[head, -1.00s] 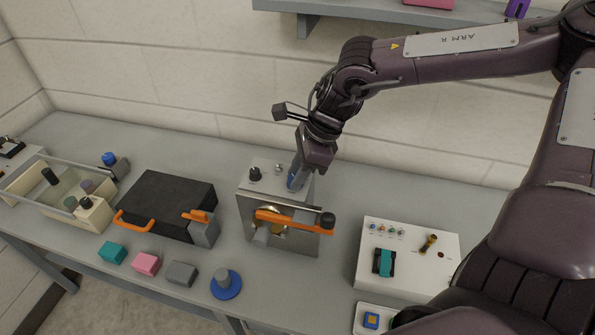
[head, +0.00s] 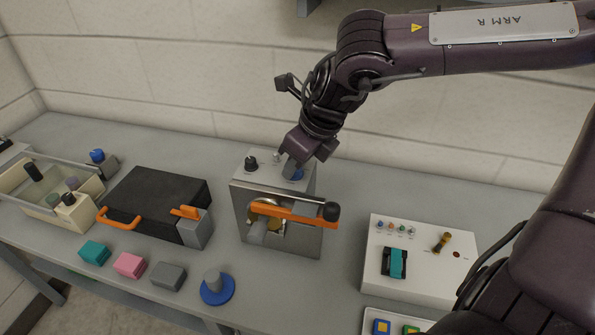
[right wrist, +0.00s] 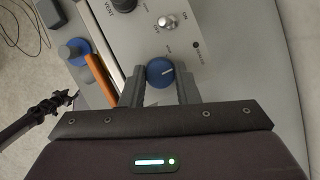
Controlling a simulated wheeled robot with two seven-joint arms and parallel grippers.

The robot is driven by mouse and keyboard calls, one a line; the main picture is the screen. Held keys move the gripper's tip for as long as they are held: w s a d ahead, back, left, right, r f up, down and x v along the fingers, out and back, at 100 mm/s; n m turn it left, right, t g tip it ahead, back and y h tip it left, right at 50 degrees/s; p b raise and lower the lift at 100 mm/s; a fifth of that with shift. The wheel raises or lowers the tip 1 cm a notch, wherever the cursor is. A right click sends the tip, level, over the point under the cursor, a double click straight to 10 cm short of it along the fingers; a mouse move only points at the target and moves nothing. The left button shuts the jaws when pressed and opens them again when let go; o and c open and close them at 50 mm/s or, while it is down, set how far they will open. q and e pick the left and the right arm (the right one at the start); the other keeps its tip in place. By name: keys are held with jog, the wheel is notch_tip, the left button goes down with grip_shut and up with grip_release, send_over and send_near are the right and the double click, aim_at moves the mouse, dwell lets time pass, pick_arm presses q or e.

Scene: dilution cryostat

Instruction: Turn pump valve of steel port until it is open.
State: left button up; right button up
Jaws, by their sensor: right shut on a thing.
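The steel port (head: 240,208) is a box with a steel front and an orange bar (head: 290,210) across it. On its top are a black knob (head: 251,163) marked VENT, a small toggle (right wrist: 167,21) and the blue pump valve knob (right wrist: 160,73). My right gripper (right wrist: 161,88) is shut on the blue knob, one finger on each side. The knob's white pointer line points to the right in the right wrist view. The small lettering around the knob is hard to read. In the head view the gripper (head: 294,172) hides part of the knob. My left gripper is not in view.
A black case (head: 155,200) with orange latches stands left of the port, and a white box (head: 378,265) stands to its right. Teal, pink and grey blocks and a blue disc (head: 217,290) lie along the bench front. The wall is close behind.

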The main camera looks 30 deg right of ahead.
jog(key=m+h+b, duration=0.2)
jog(key=m+b, duration=0.1)
jog(key=m, duration=0.2)
jog(key=shift+a+b, duration=0.15)
jog(key=shift+b, duration=0.15)
jog(key=m+h+b, duration=0.1)
jog(key=m, duration=0.1)
jog(key=shift+m, duration=0.3)
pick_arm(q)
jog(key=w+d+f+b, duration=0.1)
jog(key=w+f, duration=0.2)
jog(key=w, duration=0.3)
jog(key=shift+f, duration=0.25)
pick_arm(e)
jog(key=shift+r+m+h, duration=0.1)
jog(key=shift+m+h, duration=0.3)
jog(key=shift+m, duration=0.6)
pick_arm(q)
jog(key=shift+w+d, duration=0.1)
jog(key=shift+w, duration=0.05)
pick_arm(e)
jog(key=o, duration=1)
jog(key=shift+a, duration=0.1)
